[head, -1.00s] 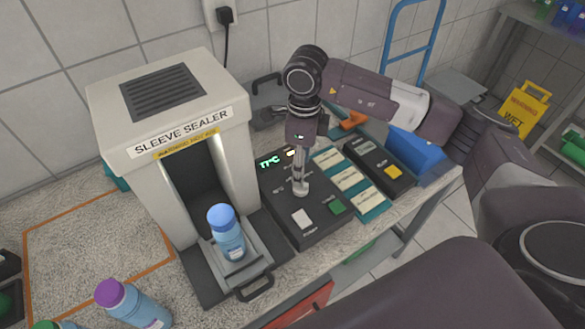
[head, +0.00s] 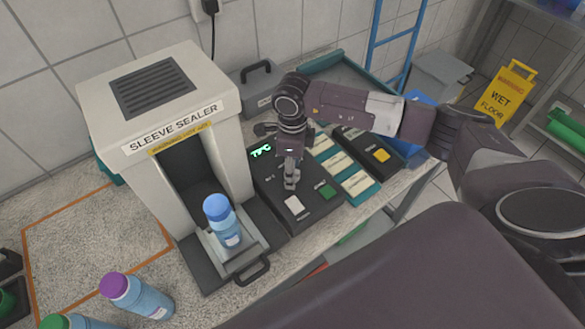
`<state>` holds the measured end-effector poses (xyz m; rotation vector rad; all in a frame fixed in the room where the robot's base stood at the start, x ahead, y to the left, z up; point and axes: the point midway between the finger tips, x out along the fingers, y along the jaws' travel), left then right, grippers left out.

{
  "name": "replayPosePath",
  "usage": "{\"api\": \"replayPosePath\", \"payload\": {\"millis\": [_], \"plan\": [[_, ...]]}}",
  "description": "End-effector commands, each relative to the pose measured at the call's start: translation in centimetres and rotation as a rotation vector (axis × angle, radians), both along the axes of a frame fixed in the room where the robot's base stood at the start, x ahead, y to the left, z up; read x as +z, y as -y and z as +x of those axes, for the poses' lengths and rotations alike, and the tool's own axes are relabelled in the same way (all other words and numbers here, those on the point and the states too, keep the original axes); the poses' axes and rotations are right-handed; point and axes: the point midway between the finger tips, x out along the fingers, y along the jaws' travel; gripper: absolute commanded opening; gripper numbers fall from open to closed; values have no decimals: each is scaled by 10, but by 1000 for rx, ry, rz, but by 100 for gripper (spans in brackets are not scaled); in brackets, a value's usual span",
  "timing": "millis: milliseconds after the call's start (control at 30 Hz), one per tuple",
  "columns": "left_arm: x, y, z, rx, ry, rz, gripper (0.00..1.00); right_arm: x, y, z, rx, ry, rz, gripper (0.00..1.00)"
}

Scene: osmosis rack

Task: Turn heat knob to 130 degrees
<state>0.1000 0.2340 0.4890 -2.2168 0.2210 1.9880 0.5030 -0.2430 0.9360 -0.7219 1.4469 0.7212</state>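The black control box (head: 275,205) stands beside the sleeve sealer (head: 160,110). Its display (head: 260,151) glows green; the digits are too small to read surely, ending in "°C". A white button (head: 294,203) and a green button (head: 327,192) sit near its front. My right gripper (head: 291,183) points down over the middle of the box, at or just above its top. Its fingers look close together. The heat knob is not clearly visible, and the gripper may hide it, so I cannot tell whether it is touched or held. My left gripper is out of view.
A blue bottle (head: 222,222) stands on the sealer's tray (head: 250,256). A purple-capped bottle (head: 137,296) is at the front left. Labelled boxes (head: 343,164) and a yellow-buttoned unit (head: 372,146) lie right of the control box. A grey case (head: 251,91) stands behind.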

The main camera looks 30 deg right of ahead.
Motion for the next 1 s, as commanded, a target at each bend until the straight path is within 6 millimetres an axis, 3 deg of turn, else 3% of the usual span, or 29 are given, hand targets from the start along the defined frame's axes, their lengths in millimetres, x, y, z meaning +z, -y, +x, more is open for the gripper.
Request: {"api": "replayPosePath", "payload": {"millis": [33, 367, 667, 1000], "plan": [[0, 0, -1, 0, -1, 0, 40, 0, 0, 0, 0, 0, 0, 41], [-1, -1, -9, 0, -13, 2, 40, 1, 0, 0, 0, 0, 0, 6], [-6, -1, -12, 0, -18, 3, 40, -1, 0, 0, -42, 1, -1, 6], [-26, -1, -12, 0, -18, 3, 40, -2, 1, 1, -267, 4, 0, 6]]}}
